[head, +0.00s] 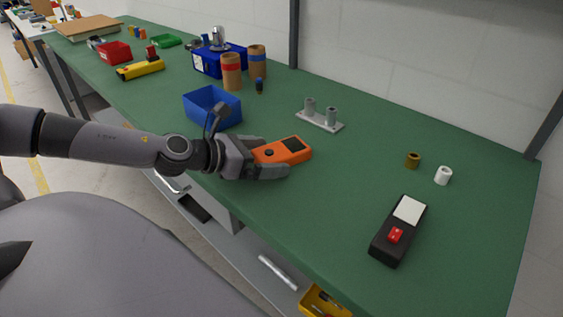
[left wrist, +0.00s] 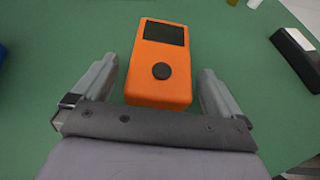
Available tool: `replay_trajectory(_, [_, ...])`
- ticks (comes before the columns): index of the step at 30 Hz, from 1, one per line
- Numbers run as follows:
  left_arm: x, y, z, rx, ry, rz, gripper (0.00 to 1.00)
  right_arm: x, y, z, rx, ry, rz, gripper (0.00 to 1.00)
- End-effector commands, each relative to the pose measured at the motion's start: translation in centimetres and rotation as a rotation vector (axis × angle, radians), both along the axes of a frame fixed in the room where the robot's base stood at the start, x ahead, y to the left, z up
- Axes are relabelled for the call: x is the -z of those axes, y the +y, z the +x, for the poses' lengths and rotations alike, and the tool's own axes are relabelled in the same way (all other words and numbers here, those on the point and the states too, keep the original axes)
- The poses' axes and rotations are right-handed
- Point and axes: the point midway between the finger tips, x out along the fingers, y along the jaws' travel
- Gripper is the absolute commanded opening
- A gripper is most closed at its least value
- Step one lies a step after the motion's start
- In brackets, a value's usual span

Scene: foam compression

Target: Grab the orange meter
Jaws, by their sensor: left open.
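The orange meter (head: 284,152) lies on the green bench top, with a dark screen and a round black knob. In the left wrist view the meter (left wrist: 159,80) lies between the two fingers, its near end close to the palm. My left gripper (head: 270,158) is open around the meter's near part, one finger on each side. In the left wrist view the gripper (left wrist: 160,95) shows a gap between each finger and the meter. My right gripper is not in view.
A blue bin (head: 212,107) stands just behind my left wrist. A metal stand with two posts (head: 320,120) is beyond the meter. A black box with a red switch (head: 398,232) lies to the right. The bench between them is clear.

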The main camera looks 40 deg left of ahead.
Motion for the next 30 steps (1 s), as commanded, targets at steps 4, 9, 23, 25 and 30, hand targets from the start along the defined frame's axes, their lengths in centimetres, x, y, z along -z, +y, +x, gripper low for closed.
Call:
replay_trajectory(4, [0.0, -0.1, 0.1, 0.000, 0.000, 0.000, 1.00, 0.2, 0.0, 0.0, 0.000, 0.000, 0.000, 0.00])
replay_trajectory(9, [-0.1, 0.0, 0.1, 0.000, 0.000, 0.000, 0.97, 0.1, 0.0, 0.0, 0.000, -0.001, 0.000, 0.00])
replay_trajectory(23, [-0.2, 0.0, 0.1, 0.000, -0.001, 0.000, 0.39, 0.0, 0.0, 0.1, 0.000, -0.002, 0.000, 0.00])
replay_trajectory(25, [-0.3, 0.0, 0.1, 0.000, -0.001, 0.000, 0.39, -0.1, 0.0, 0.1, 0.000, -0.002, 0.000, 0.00])
replay_trajectory(30, [-1.3, 0.0, 0.1, -0.001, -0.002, 0.000, 0.39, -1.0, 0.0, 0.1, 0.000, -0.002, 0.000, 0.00])
